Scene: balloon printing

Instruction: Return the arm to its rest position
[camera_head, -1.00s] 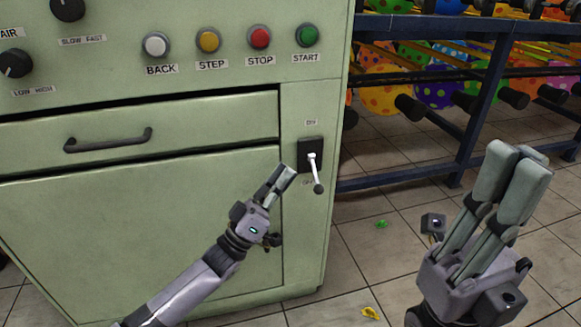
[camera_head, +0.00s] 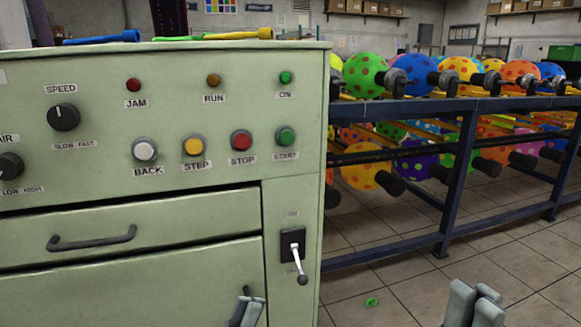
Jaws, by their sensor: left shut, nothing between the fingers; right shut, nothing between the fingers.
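My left gripper (camera_head: 246,310) shows only its fingertips at the bottom edge, in front of the green machine's lower door. It is shut and empty, below and left of the lever switch (camera_head: 295,258), and looks apart from it. The switch's pale handle with a dark tip hangs downward. My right gripper (camera_head: 474,303) shows its grey fingers at the bottom right, over the tiled floor. It is shut and empty. Both arms and wrists are out of the frame.
The green machine (camera_head: 200,97) fills the left, with buttons, a knob, lamps and a drawer handle (camera_head: 92,238). A dark blue rack (camera_head: 462,160) with spotted balloons stands at the right. A small green scrap (camera_head: 371,301) lies on the otherwise clear floor between.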

